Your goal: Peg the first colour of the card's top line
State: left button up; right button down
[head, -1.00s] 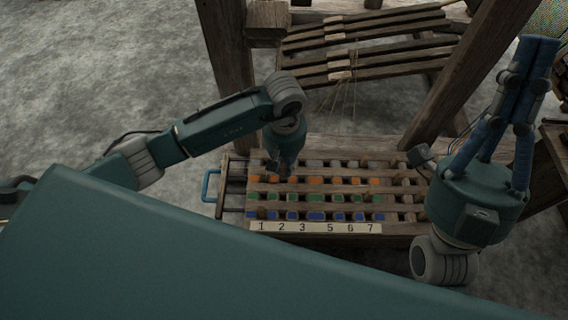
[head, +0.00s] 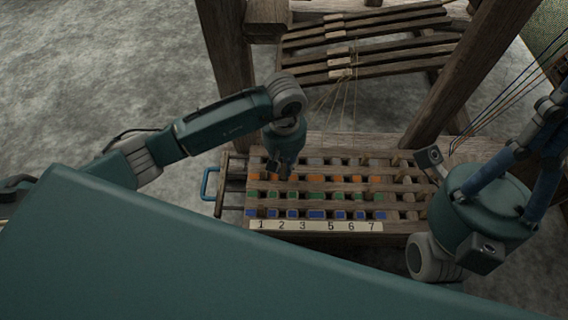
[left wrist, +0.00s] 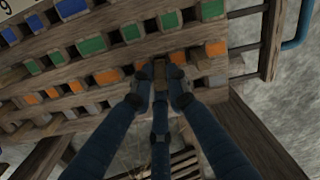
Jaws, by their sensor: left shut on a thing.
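The wooden pegboard (head: 300,238) has rows of square holes beside orange, green and blue patches. My left gripper (head: 285,173) is over the orange row near its left end. In the left wrist view its blue fingers (left wrist: 159,80) are closed around a small brown wooden peg (left wrist: 160,70) at the orange row, between orange patches. I cannot tell how deep the peg sits in a hole. My right gripper (head: 545,125) is at the right edge, away from the board, its fingertips unclear. I cannot make out the card.
A number strip (head: 315,227) runs along the board's front edge. A blue handle (head: 207,184) sticks out at the board's left. Loom posts (head: 228,60) and slanted wooden bars (head: 370,45) stand behind. Thin cords (head: 500,95) stretch at the upper right. Grey floor is clear at the left.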

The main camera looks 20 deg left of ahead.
pick_arm(q)
jog(key=shift+f+b, duration=0.35)
jog(key=shift+f, duration=0.05)
jog(key=shift+f+b, duration=0.6)
jog(key=shift+f, duration=0.15)
jog(key=o, duration=0.8)
jog(key=shift+o, duration=0.2)
notch_tip(320, 180, up, 12)
jog(key=shift+r, duration=0.1)
